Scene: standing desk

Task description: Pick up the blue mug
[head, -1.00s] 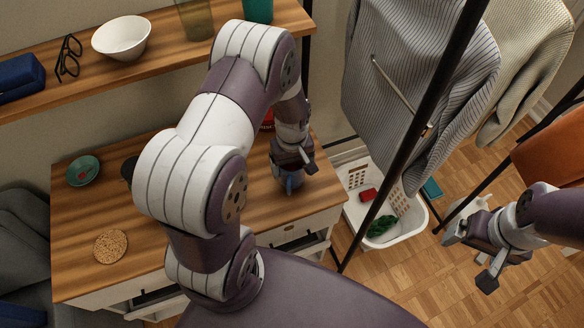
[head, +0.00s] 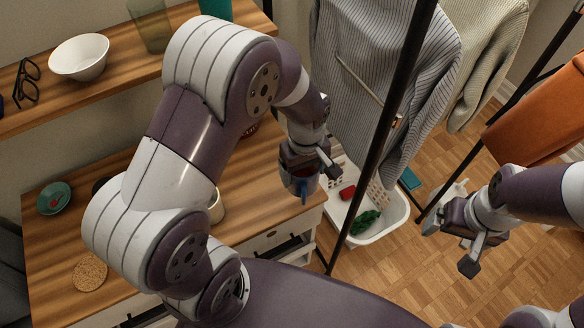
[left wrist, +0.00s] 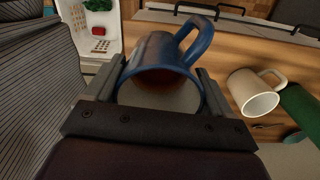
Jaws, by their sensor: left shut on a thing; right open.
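The blue mug (head: 302,185) is in my left gripper (head: 308,170), near the right end of the wooden desk. In the left wrist view the blue mug (left wrist: 165,55) sits between the two fingers of the left gripper (left wrist: 160,90), with its handle toward the upper right. The gripper is shut on it. The mug appears raised above the desk top; the exact gap is hard to tell. My right gripper (head: 452,240) is open and empty, over the floor at the right.
A cream mug (left wrist: 254,92) stands on the desk (head: 245,205), partly behind my left arm in the head view (head: 216,208). A teal bowl (head: 54,198) and cork coaster (head: 90,272) are at left. A white basket (head: 385,222) and dark rack pole (head: 385,125) stand at right.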

